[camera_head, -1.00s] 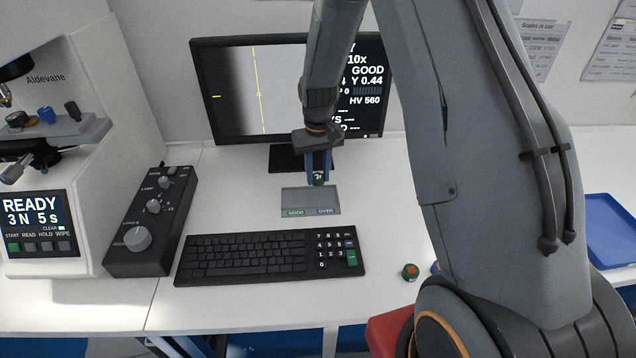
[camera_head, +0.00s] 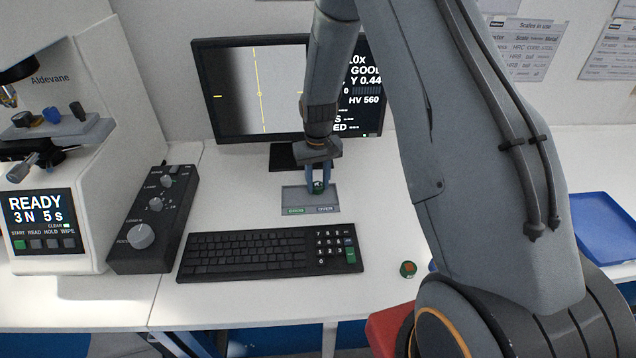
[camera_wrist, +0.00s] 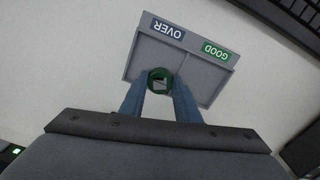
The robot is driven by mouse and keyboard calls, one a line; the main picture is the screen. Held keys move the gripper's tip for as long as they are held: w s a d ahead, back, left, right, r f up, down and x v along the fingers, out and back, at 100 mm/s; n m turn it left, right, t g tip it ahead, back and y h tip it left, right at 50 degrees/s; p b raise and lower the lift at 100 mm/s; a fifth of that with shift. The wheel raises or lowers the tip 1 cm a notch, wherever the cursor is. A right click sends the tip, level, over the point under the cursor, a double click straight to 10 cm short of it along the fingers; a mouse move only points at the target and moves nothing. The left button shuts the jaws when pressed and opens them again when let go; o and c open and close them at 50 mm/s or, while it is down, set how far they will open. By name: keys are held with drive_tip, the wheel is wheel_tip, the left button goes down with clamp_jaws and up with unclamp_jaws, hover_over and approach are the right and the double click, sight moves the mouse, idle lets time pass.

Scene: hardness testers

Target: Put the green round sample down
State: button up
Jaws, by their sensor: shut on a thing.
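The green round sample (camera_head: 318,187) is between the blue fingers of my gripper (camera_head: 318,184), which is shut on it. In the wrist view the green sample (camera_wrist: 160,80) shows a grey top face between the fingertips (camera_wrist: 160,84). It is over the grey two-part tray (camera_head: 296,197), on the side marked OVER. The tray's label plates GOOD (camera_wrist: 214,50) and OVER (camera_wrist: 167,28) show in the wrist view. I cannot tell whether the sample touches the tray floor.
The monitor (camera_head: 230,90) stands behind the tray and the keyboard (camera_head: 250,252) lies in front. A black control box (camera_head: 150,215) and the tester (camera_head: 85,160) are at left. Another green round piece with a red top (camera_head: 408,269) lies right of the keyboard. A blue tray (camera_head: 605,225) is at far right.

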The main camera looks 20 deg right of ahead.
sight(318, 185)
drive_tip(key=shift+s+f, duration=0.4)
drive_tip(key=shift+f, duration=0.25)
drive_tip(key=o, duration=1.1)
drive_tip(key=shift+c, duration=0.2)
drive_tip(key=shift+a, duration=0.15)
drive_tip(key=shift+w+r, duration=0.1)
drive_tip(key=shift+r, duration=0.25)
drive_tip(key=shift+w+r, duration=0.65)
drive_tip(key=shift+r, duration=0.1)
wheel_tip(318, 185, up, 10)
drive_tip(key=b, duration=0.3)
drive_tip(key=s+r, duration=0.2)
drive_tip(key=s, duration=0.9)
drive_tip(key=s+r+t, duration=0.1)
drive_tip(key=s+r, duration=0.1)
drive_tip(key=s, duration=1)
drive_tip(key=shift+s+r, duration=0.25)
drive_tip(key=shift+s, duration=0.05)
